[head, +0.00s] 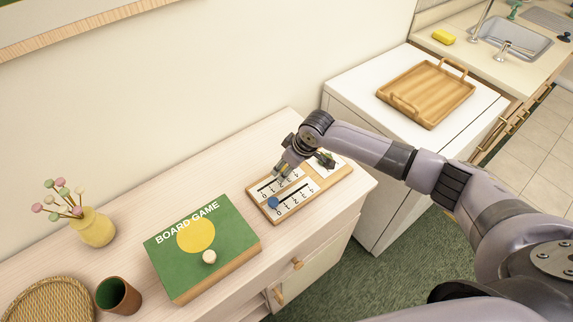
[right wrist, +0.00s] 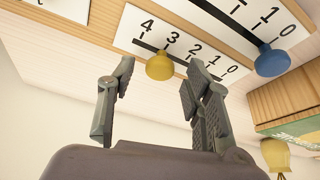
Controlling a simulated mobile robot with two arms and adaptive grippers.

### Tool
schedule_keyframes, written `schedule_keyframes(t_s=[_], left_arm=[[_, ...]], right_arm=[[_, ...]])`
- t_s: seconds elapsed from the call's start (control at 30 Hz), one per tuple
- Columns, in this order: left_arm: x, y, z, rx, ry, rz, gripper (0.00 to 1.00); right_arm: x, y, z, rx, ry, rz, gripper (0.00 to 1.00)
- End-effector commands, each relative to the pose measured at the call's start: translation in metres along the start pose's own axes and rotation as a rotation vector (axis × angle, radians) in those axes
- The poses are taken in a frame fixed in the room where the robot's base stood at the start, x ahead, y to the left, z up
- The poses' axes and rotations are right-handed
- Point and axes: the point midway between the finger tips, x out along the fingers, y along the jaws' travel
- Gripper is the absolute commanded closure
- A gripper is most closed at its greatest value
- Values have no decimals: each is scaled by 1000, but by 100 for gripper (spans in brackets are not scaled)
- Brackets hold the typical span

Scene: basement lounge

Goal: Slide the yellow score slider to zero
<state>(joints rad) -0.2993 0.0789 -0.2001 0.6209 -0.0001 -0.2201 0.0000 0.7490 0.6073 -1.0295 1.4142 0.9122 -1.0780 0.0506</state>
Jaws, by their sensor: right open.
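The score board (head: 326,182) lies on the pale cabinet top. In the right wrist view, the yellow score slider (right wrist: 160,66) is a round knob on a black track, near the 3 of a scale running 4 to 0. I cannot make it out clearly in the head view, where my gripper covers that part. A blue slider (head: 272,202) sits on the other track near its 0; it also shows in the right wrist view (right wrist: 272,62). My right gripper (head: 304,163) is open above the board. In the wrist view the yellow knob appears between its fingers (right wrist: 160,88), not gripped.
A green board game box (head: 165,255) lies left of the board. A yellow vase (head: 95,229), a brown cup (head: 118,297) and a woven tray (head: 50,300) stand farther left. A wooden tray (head: 425,112) rests on the white unit at right. The wall is close behind.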

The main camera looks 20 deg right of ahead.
Motion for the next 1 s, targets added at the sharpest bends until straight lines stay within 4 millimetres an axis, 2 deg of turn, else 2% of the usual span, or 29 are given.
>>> schedule_keyframes(t_s=[0.3, 1.0], left_arm=[[0, -1, 1, 1, -1, -1, 100], [0, -1, 1, 1, -2, -1, 100]], right_arm=[[2, 0, 0, 0, 0, 0, 55], [1, 0, 0, 1, 0, 0, 100]])
